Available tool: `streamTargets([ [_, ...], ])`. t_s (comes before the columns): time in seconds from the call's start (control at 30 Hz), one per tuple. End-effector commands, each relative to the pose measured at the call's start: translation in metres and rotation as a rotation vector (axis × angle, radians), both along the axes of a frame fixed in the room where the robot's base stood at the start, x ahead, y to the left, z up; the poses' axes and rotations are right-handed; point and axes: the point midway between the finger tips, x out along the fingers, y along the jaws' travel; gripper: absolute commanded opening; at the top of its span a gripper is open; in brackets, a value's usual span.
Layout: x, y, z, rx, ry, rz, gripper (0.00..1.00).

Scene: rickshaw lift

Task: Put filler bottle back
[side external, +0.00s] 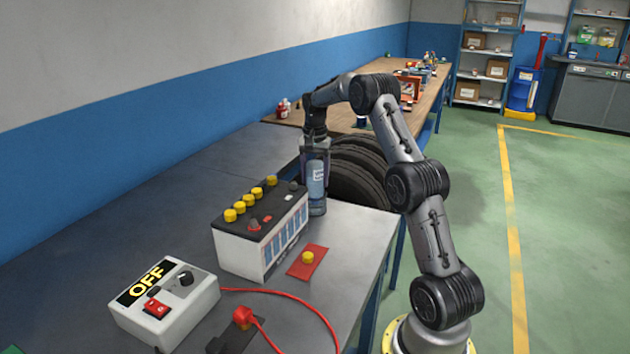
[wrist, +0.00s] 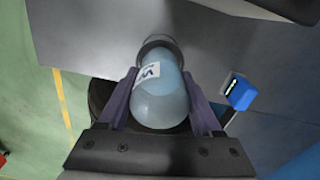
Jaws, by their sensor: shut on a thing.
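The filler bottle (side external: 316,180) is light blue with a white label and a dark lower end. It is upright beside the far right end of the battery (side external: 262,236), near the table's back edge. I cannot tell whether its base touches the table. My gripper (side external: 314,153) is above it and shut on it. In the wrist view the bottle (wrist: 160,95) sits between the two purple fingers of my gripper (wrist: 162,90). The battery has a black top with several yellow caps, and another yellow cap (side external: 308,257) lies on a red pad (side external: 307,264).
A white switch box (side external: 165,306) marked OFF stands at the front left. A red cable (side external: 290,294) with a red clamp (side external: 243,317) lies at the front. Tires (side external: 358,170) stand behind the grey table (side external: 352,232). A blue object (wrist: 243,95) shows right of the bottle.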

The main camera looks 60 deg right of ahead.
Motion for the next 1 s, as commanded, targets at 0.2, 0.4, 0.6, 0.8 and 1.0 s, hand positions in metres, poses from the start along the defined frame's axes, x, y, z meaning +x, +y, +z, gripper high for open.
streamTargets([
  [0.2, 0.001, -0.001, -0.011, -0.003, -0.004, 0.0, 0.0],
  [0.4, 0.0, 0.0, -0.012, -0.003, -0.002, 0.0, 0.0],
  [0.6, 0.0, 0.0, -0.018, -0.002, -0.002, 0.0, 0.0],
  [0.8, 0.0, 0.0, -0.022, 0.0, 0.0, 0.0, 0.79],
  [1.0, 0.0, 0.0, -0.022, 0.0, 0.0, 0.0, 0.96],
])
